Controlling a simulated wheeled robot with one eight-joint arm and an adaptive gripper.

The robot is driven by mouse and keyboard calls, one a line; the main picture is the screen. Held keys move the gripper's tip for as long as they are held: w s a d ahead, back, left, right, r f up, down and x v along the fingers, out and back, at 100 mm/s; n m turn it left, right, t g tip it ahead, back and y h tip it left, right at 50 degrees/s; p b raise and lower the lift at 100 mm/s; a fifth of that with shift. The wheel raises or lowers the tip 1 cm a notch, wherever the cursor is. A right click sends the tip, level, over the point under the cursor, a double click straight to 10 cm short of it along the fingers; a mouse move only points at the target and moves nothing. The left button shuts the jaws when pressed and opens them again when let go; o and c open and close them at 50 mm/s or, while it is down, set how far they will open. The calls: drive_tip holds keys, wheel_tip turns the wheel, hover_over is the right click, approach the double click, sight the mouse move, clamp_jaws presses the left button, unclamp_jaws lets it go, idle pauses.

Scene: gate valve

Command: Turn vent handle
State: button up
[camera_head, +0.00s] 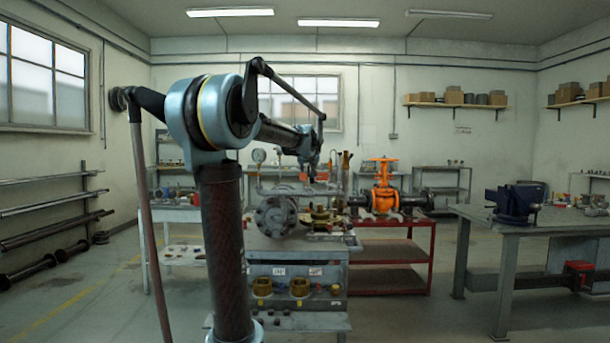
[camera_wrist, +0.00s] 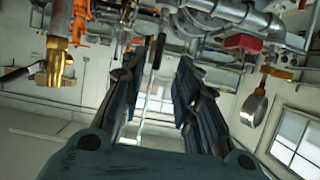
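My gripper (camera_wrist: 160,68) is open, its two dark fingers spread apart with a gap between them. In the head view it hangs small and dark (camera_head: 312,172) over the pipework on the grey cart. The wrist view is upside down. A dark, slim upright piece (camera_wrist: 158,50) shows in the gap beyond the fingertips; I cannot tell whether it is touched. A brass fitting (camera_wrist: 56,66) with a dark lever (camera_wrist: 15,77) stands left of the fingers. A red-handled part (camera_wrist: 243,43) is at the right. I cannot tell for sure which is the vent handle.
A pressure gauge (camera_wrist: 253,106) is right of the fingers, also in the head view (camera_head: 258,155). The grey cart (camera_head: 270,262) carries a round flange (camera_head: 275,216). An orange gate valve (camera_head: 383,185) stands on a red cart (camera_head: 405,250). A workbench with a blue vise (camera_head: 513,203) is right.

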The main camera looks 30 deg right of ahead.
drive_tip(key=shift+x, duration=3.85)
